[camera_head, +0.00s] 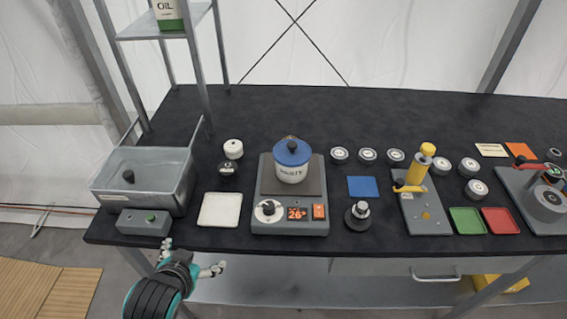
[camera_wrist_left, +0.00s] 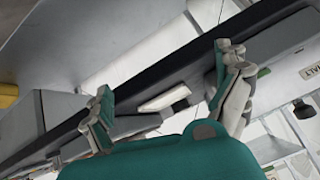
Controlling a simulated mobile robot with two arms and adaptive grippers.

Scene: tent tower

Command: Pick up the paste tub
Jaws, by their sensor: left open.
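A white tub with a blue lid and dark knob (camera_head: 292,162) stands upright on the heating plate (camera_head: 265,185); its label seems to end in "ASTE", so I take it for the paste tub. My left gripper (camera_head: 195,254) is open and empty, in front of the table's front edge, to the left of and nearer than the tub. Its two spread fingers also show in the left wrist view (camera_wrist_left: 164,72), with nothing between them in contact. I cannot make out the tub in the left wrist view. My right gripper does not show.
A grey metal basin (camera_head: 105,184) and a control box (camera_head: 144,222) stand at the left. A white square pad (camera_head: 220,209) lies between basin and plate. A dark knobbed weight (camera_head: 357,215) and blue mat (camera_head: 363,187) are right of the plate. The back of the table is clear.

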